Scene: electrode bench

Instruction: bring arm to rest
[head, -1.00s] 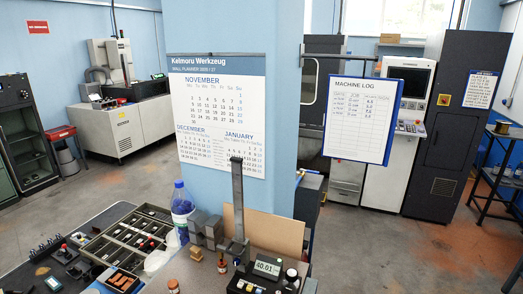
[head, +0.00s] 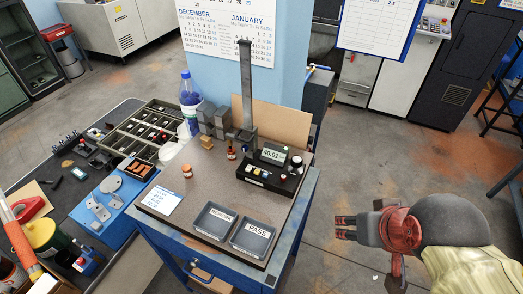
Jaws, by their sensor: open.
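My gripper (head: 346,228) is at the lower right of the head view, red with dark fingers pointing left. It is open and empty. It hangs in free space to the right of the blue bench (head: 283,238), apart from it. My arm runs from the gripper to the lower right corner, with a grey joint and a pale yellow cover.
The bench top holds a height gauge with display (head: 272,155), two dark trays, one labelled PASS (head: 253,236), small bottles and a card (head: 161,200). A dark side table (head: 62,210) on the left carries a compartment tray (head: 125,127) and a blue fixture. Floor on the right is clear.

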